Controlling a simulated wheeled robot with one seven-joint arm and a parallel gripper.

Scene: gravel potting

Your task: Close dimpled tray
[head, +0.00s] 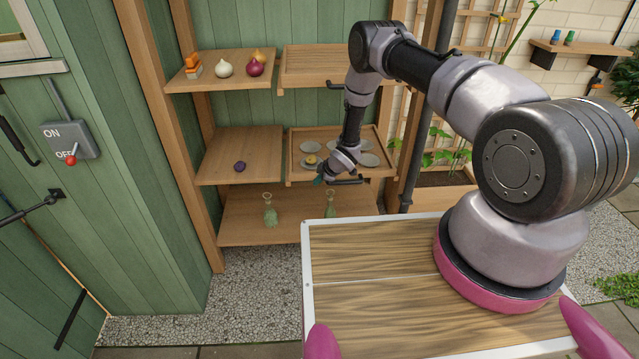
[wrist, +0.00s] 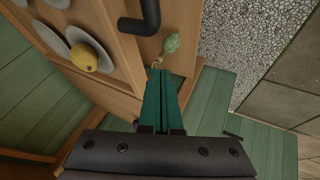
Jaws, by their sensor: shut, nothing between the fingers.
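The dimpled tray (head: 293,158) is a wooden tray with several pale round dimples, on the right of the middle shelf level. A yellow fruit-like thing (head: 311,160) lies in one dimple. A black handle (head: 352,182) is on the tray's front. My gripper (head: 320,180) is at the tray's front, left of the handle, partly hidden by my wrist. In the wrist view the shut green fingers (wrist: 158,92) are empty. The tray (wrist: 112,28) lies up and left of them, with the handle (wrist: 150,14) above them. I cannot tell whether the fingers touch the tray.
A purple thing (head: 239,167) lies on the middle left shelf. Onions (head: 223,68) and an orange item (head: 191,62) are on the upper left shelf. Another wooden tray (head: 318,62) is above the dimpled one.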

